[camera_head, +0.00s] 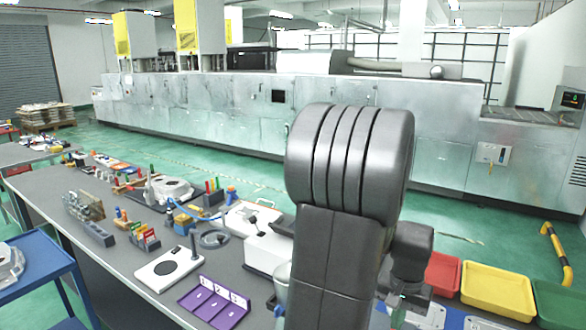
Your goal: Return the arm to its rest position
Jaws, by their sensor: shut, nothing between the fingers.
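My arm (343,190) rises large and dark grey in the middle foreground and hides part of the bench behind it. Its wrist (410,248) hangs down on the right side of the arm. My gripper (402,294) shows small below the wrist, pointing down over the near right part of the bench. It is shut and empty. Its fingertips are hard to make out against the metal parts behind them.
A grey workbench (130,238) holds a purple numbered tray (213,303), a white plate with a black disc (169,267), castings and tools. Red (442,272), yellow (497,290) and green (560,303) bins stand right. A blue cart (40,262) is at left. Green floor lies beyond.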

